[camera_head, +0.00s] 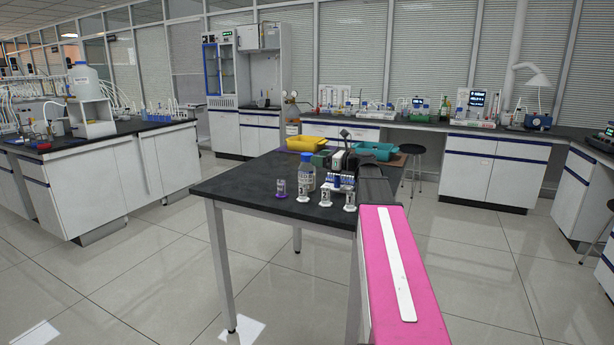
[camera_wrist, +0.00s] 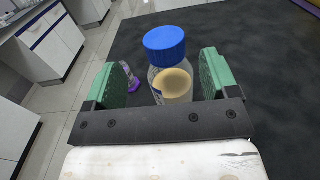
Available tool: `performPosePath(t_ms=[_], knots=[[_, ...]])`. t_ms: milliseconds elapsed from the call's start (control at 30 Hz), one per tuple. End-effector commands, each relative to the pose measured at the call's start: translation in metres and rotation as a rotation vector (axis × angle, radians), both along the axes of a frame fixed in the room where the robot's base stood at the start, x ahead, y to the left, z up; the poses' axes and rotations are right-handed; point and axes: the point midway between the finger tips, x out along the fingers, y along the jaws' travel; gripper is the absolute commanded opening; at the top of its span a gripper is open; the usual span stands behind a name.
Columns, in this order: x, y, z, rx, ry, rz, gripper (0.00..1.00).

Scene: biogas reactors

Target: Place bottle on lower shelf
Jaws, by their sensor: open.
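A clear bottle with a blue cap (camera_wrist: 165,45) and pale yellowish contents stands upright on the dark table. My gripper (camera_wrist: 166,78) is open, with one green finger on each side of the bottle. Gaps show between the fingers and the bottle. The bottle's base is hidden in the wrist view. I cannot tell which surface is the lower shelf.
A small purple-based vial (camera_head: 281,188) stands left of the bottle. Numbered white-based vials (camera_head: 350,202) and a blue rack (camera_head: 341,181) are close by. Yellow (camera_head: 306,144) and teal (camera_head: 374,151) trays sit at the table's back. The tabletop's left front is clear.

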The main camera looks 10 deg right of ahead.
Motion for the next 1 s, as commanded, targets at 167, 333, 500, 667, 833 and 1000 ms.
performPosePath(t_ms=[167, 333, 500, 667, 833, 1000], knots=[[0.008, 0.009, 0.000, -0.001, 0.000, -0.001, 0.80], [0.021, 0.021, -0.002, -0.001, 0.000, 0.001, 0.80], [0.036, 0.040, -0.003, -0.002, -0.001, 0.002, 0.80], [0.041, 0.046, -0.003, -0.002, -0.001, 0.000, 0.80], [0.040, 0.046, -0.003, -0.002, -0.001, -0.001, 0.74], [0.040, 0.046, -0.003, -0.002, -0.001, -0.001, 0.18]])
